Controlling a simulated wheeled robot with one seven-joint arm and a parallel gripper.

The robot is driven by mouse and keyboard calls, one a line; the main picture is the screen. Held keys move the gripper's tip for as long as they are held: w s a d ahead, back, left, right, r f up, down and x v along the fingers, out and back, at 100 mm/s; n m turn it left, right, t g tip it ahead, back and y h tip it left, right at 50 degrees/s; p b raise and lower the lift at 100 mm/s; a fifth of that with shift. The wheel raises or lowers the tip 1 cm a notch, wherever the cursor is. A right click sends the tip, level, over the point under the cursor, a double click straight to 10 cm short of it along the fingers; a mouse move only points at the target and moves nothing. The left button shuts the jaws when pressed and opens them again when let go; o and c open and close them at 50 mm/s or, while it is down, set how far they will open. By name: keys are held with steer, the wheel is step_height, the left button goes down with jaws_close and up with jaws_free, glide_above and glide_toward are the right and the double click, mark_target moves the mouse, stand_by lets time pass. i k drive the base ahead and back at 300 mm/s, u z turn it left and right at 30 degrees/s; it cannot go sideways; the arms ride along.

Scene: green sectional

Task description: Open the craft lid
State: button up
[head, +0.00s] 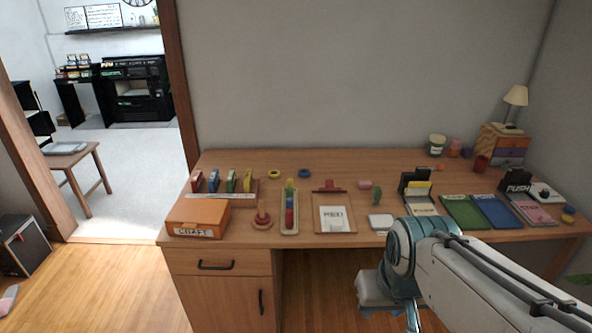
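The orange craft box (190,231) stands at the left front of the wooden desk, with a label reading "CRAFT" on its front. Its flat orange lid (200,211) lies down on top and looks closed. My arm reaches in from the lower right, in front of the desk and well to the right of the box. The arm bends downward near the bottom edge. My gripper's fingers do not show, so their state is hidden.
On the desk (345,166), a row of coloured upright items (222,184) stands close behind the craft box. Open floor (115,290) lies left of the desk.

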mark_target(190, 212)
steer(key=k, duration=0.6)
steer(key=u, duration=0.7)
steer(key=i, duration=1.55)
steer(key=z, duration=0.55)
